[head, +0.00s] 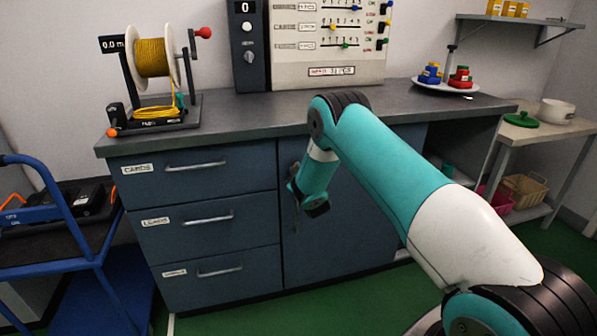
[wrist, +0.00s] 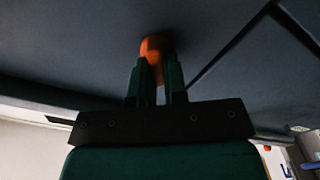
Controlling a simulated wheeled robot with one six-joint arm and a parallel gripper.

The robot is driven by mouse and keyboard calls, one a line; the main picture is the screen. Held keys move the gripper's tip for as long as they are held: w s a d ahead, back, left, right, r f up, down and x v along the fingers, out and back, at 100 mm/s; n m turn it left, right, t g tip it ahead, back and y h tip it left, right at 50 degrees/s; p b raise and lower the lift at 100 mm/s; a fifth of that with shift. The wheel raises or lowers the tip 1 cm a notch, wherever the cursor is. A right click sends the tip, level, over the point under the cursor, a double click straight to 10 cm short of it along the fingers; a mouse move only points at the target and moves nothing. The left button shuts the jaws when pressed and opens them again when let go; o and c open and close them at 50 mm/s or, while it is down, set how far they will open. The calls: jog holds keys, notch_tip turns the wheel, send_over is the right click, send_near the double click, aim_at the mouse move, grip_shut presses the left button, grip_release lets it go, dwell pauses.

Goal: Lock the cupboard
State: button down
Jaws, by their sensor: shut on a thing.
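The cupboard door (head: 345,235) is the dark blue front to the right of the drawers. It looks closed and flush, but my arm hides part of its right side. In the wrist view a dark panel (wrist: 85,45) fills the top, with an orange rounded piece (wrist: 152,46) at it, perhaps a key or knob. My gripper (wrist: 156,75) has its two dark green fingers shut on this orange piece. In the head view my wrist is low at the door's upper left, and the fingertips and the orange piece are hard to make out.
Labelled drawers (head: 205,218) with bar handles stand left of the door. The worktop (head: 255,113) above carries a cable reel (head: 152,57) and a control panel (head: 325,75). A blue cart (head: 60,258) is at the left, a side table (head: 548,130) at the right. Green floor is in front.

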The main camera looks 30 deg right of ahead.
jog(key=n, duration=0.3)
jog(key=n+p, duration=0.1)
jog(key=n, duration=0.3)
jog(key=f+n, duration=0.1)
jog(key=n, duration=0.3)
jog(key=shift+w+a+p, duration=0.1)
jog(key=shift+a+p, duration=0.15)
jog(key=shift+p, duration=0.1)
dwell(0.3)
jog(key=c, duration=1.2)
grip_release()
jog(key=shift+o, duration=0.2)
